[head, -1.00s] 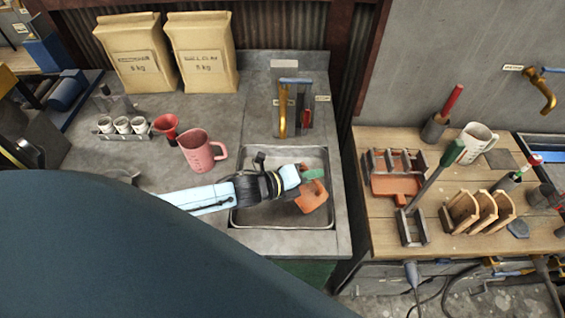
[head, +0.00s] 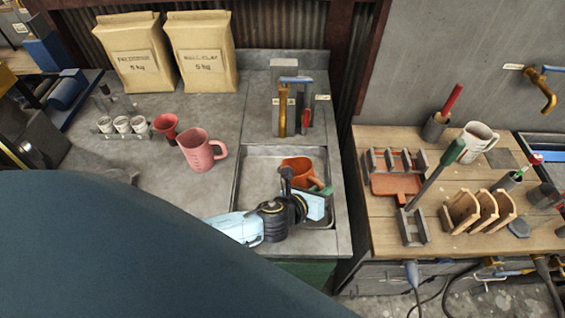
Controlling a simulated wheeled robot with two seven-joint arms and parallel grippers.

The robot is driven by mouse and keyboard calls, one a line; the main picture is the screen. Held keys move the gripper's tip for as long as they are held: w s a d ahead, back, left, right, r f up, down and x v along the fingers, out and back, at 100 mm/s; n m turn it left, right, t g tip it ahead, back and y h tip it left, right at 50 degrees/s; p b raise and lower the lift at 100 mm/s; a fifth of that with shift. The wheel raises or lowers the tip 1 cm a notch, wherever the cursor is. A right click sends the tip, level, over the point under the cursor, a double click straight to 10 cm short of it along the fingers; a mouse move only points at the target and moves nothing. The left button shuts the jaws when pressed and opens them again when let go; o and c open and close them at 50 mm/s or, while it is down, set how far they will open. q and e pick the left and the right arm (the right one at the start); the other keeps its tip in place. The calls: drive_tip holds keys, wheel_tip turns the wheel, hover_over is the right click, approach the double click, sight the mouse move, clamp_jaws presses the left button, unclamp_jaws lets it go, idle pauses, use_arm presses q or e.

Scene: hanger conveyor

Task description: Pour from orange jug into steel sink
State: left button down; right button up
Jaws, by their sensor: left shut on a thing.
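The orange jug (head: 297,166) is over the steel sink (head: 237,192), toward the right side of the basin. Its open mouth now faces up toward me, and it looks close to upright; I cannot tell its contents. The light blue and black wrist of my left arm crosses the front of the sink and hides part of the basin. My right gripper is not in view.
A pink jug (head: 203,150) and a red funnel-like cup (head: 166,126) stand on the counter left of the sink. A brass tap (head: 282,110) stands behind the basin. Two paper bags (head: 203,52) stand at the back. A wooden bench (head: 385,228) with racks is at the right.

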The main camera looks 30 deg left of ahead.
use_arm(q)
drive_tip(key=shift+f+m+y, duration=0.3)
drive_tip(key=shift+f, duration=0.1)
drive_tip(key=shift+a+f+m+t+y+b, duration=0.1)
drive_tip(key=shift+f+m+t+y+b, duration=0.3)
drive_tip(key=shift+f+b, duration=0.55)
drive_tip(key=shift+w+a+f+m+y+b, duration=0.1)
drive_tip(key=shift+a+f+m+y+b, duration=0.1)
drive_tip(key=shift+f+m+y+b, duration=0.35)
drive_tip(key=shift+f, duration=0.1)
drive_tip(key=shift+h, duration=0.25)
wheel_tip(320, 180, up, 3)
drive_tip(key=p, duration=0.3)
drive_tip(key=shift+p, duration=0.4)
